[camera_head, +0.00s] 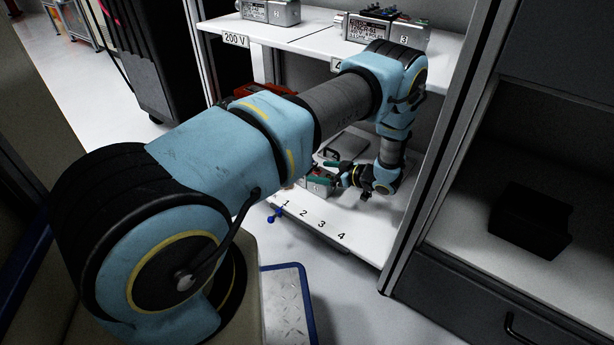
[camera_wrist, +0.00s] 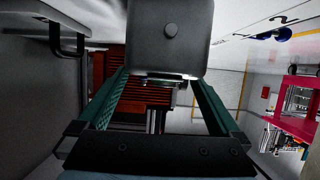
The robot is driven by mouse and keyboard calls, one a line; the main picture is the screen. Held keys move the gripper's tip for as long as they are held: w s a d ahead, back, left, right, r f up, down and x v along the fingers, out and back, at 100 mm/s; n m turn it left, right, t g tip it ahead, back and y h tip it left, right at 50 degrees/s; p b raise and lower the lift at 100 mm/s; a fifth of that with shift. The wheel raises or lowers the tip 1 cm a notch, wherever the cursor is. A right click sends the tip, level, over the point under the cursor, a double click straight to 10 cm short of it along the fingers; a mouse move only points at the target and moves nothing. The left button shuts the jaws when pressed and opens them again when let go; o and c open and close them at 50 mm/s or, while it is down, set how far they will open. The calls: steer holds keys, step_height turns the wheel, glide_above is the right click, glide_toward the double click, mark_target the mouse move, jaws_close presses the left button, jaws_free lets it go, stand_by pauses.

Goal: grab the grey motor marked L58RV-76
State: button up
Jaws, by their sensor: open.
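My gripper (camera_head: 335,172) reaches into the lower part of the shelf unit, above the board numbered 1 to 4. In the wrist view its two green fingers (camera_wrist: 158,80) are spread apart. A grey block with rounded corners and a dark round spot (camera_wrist: 170,40) lies ahead, across the gap between the fingertips; no marking shows on it. In the head view a small grey motor (camera_head: 320,187) is beside the fingers near number 1, partly hidden. Two labelled grey motors stand on the upper board, one at left (camera_head: 284,14) and one at right (camera_head: 372,30). I cannot read L58RV-76 on any.
The upper board has a 200 V tag (camera_head: 235,40) on its edge. The shelf's upright (camera_head: 440,150) stands right of my arm. A black box (camera_head: 530,222) lies in the right compartment.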

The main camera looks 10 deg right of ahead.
steer(key=b+x, duration=0.1)
steer(key=x, duration=0.3)
steer(key=shift+w+a+f, duration=0.1)
steer(key=shift+a, duration=0.15)
jaws_close()
stand_by(0.7)
